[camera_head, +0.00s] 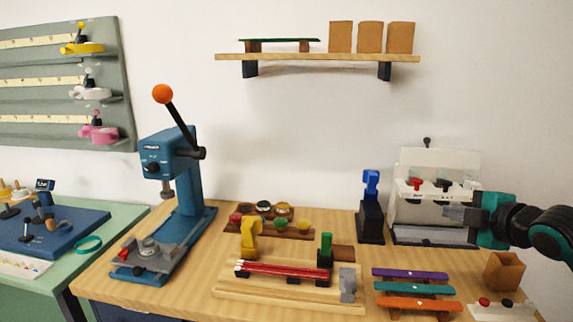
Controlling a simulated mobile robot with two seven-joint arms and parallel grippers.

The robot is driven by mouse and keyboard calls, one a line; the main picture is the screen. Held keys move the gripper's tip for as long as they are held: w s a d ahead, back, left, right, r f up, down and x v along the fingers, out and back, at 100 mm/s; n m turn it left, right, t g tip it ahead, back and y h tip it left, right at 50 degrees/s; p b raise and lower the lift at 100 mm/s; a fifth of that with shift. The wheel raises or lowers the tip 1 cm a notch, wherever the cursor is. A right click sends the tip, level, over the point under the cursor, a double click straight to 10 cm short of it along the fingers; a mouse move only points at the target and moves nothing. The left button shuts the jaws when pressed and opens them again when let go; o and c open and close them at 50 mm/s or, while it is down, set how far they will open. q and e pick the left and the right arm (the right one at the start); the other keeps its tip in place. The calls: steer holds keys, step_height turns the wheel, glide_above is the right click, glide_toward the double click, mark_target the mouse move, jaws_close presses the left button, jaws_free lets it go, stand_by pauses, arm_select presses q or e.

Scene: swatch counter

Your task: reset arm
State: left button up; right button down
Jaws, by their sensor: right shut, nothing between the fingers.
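My right gripper (453,212) comes in from the right edge, teal and dark, with its fingers pointing left. It is shut and empty, held above the right part of the wooden table (205,283). In the picture it lies in front of the white and grey stand (435,236). My left gripper is not in view.
A blue press (185,185) with an orange-knobbed lever stands at left. A wooden fixture (290,295) with red rods is in the middle. Purple, teal and orange strips (412,288) lie at right, beside a brown box (504,270). A shelf (318,58) hangs above.

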steer(key=s+a+f+g, duration=0.1)
steer(key=a+f, duration=0.1)
steer(key=f, duration=0.1)
steer(key=s+a+f+m, duration=0.1)
steer(key=s+a+f, duration=0.1)
steer(key=a+f, duration=0.1)
steer(key=s+a+f+m+g, duration=0.1)
steer(key=s+a+f, duration=0.1)
steer(key=f, duration=0.2)
steer(key=shift+a+f+g+y, duration=0.3)
steer(key=shift+a+f, duration=0.1)
steer(key=s+a+f+m+g+h, duration=0.1)
steer(key=s+a+f+m+g, duration=0.2)
steer(key=s+f, duration=0.4)
steer(key=s+a+f+m+g, duration=0.1)
steer(key=s+a+f+m, duration=0.4)
steer(key=s, duration=0.4)
steer(key=s+a+f+m+g+h, duration=0.15)
steer(key=s+m+g, duration=0.3)
steer(key=s, duration=0.85)
steer(key=w+a+f+t+y, duration=0.1)
steer(key=w+a+f+t, duration=0.1)
steer(key=w+f+t, duration=0.6)
steer(key=shift+w+a+f+y, duration=0.15)
steer(key=shift+a+f+y, duration=0.2)
steer(key=shift+a, duration=0.05)
